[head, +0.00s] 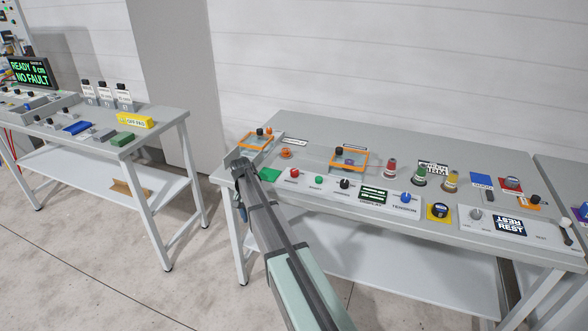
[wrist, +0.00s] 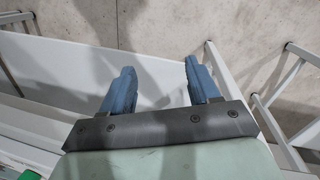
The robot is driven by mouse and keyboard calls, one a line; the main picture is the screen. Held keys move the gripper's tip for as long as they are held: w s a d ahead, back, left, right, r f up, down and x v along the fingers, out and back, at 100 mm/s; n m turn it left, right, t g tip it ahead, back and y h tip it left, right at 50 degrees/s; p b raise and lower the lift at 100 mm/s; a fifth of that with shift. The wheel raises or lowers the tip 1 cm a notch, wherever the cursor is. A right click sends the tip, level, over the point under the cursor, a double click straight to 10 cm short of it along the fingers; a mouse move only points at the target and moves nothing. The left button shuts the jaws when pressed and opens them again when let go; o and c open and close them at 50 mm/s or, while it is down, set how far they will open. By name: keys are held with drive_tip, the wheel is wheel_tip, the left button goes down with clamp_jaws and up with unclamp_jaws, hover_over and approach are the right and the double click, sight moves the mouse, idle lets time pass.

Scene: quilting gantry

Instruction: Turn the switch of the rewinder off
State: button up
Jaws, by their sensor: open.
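The right-hand bench (head: 300,125) carries a row of controls. I cannot read a rewinder label on any of them, so I cannot tell which switch is the rewinder's.
Several coloured lamps (head: 419,176) stand behind. A second bench (head: 160,118) with a "READY, NO FAULT" display (head: 30,72) stands left, across a floor gap.

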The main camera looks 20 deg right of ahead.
sight(294, 171)
drive_tip(key=w+d+r+m, duration=0.1)
drive_tip(key=w+d+r, duration=0.1)
drive_tip(key=d+r, duration=0.1)
drive_tip(key=w+d+r+m, duration=0.1)
drive_tip(key=w+d+r, duration=0.1)
drive_tip(key=r, duration=0.4)
drive_tip(key=w+d+r+m+t, duration=0.1)
drive_tip(key=w+d+r+m, duration=0.1)
drive_tip(key=d+r, duration=0.2)
drive_tip(key=shift+w+d+r+y, duration=0.15)
drive_tip(key=shift+d+r+y, duration=0.05)
drive_tip(key=shift+d+y, duration=0.25)
drive_tip(key=w+d+r+m, duration=0.1)
drive_tip(key=d+r+m, duration=0.3)
drive_tip(key=d+r, duration=0.65)
drive_tip(key=shift+t, duration=0.3)
drive_tip(key=f, duration=1.3)
drive_tip(key=shift+a, duration=0.4)
drive_tip(key=shift+r, duration=0.1)
drive_tip(key=shift+c, duration=0.2)
drive_tip(key=c, duration=1)
